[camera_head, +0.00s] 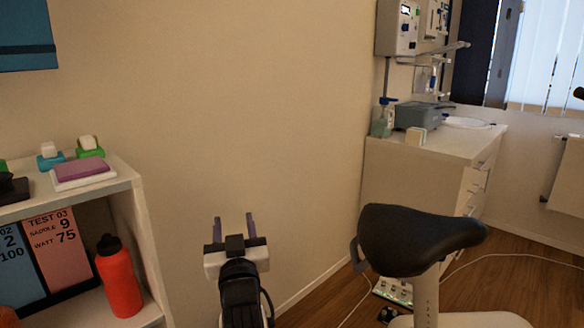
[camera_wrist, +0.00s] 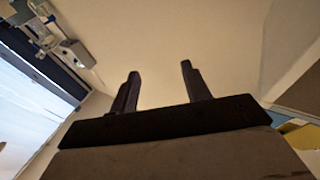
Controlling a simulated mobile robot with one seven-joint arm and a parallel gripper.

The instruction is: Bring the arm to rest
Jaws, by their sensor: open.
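My gripper (camera_head: 234,228) shows at the lower middle of the head view, with its two fingers pointing up and spread apart. In the wrist view my gripper (camera_wrist: 158,88) is open, with nothing between the fingers. A bare beige wall (camera_head: 230,110) lies beyond it. My gripper stands between the shelf unit (camera_head: 142,215) on the left and the black bike saddle (camera_head: 415,240) on the right, apart from both in the picture.
A red bottle (camera_head: 118,278) stands in the shelf, by two test cards (camera_head: 62,245). Small items, including a purple-topped box (camera_head: 84,170), lie on top. A white cabinet (camera_head: 415,165) stands at the back right. A cable (camera_head: 500,256) runs over the wooden floor (camera_head: 530,285).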

